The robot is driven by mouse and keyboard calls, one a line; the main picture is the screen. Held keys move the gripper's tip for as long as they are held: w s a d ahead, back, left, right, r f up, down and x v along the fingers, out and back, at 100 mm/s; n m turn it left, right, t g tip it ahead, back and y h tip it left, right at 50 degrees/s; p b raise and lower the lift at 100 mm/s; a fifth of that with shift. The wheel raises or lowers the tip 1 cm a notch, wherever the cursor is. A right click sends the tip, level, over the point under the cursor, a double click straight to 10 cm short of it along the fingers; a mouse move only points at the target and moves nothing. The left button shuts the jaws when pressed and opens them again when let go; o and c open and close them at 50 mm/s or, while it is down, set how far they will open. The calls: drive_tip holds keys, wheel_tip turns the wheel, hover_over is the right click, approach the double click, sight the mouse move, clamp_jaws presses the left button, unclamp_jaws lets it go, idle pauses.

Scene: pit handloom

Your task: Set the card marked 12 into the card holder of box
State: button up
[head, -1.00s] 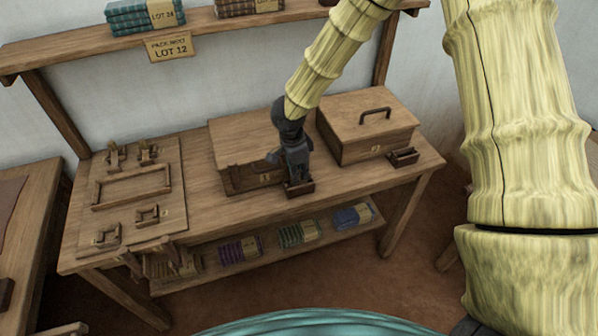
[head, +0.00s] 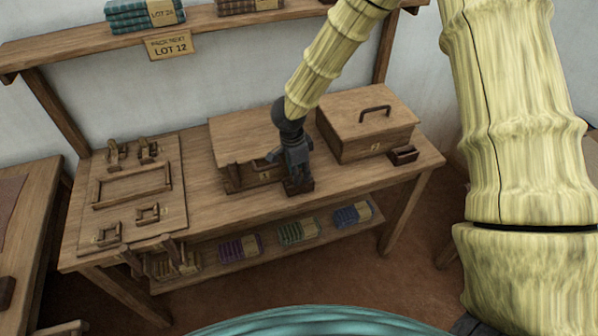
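My gripper (head: 298,184) points down at the front edge of the bench, just in front of the left wooden box (head: 243,138). It is dark and small, and I cannot tell whether its fingers are open or shut, or whether a card is between them. My gripper partly hides the right side of the left box's front. A small pale mark shows on that front. The right wooden box (head: 350,122) has a dark handle on its lid and a small pale mark on its front. I cannot make out a card marked 12.
A board with wooden frames (head: 130,190) covers the bench's left end. A sign (head: 169,47) reading LOT 12 hangs from the shelf above. Coloured bundles (head: 297,231) lie on the lower shelf.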

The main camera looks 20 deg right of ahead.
wheel_tip(320, 180, up, 12)
drive_tip(key=a+b, duration=0.1)
drive_tip(key=shift+a, duration=0.25)
drive_tip(key=shift+s, duration=0.1)
idle(0.5)
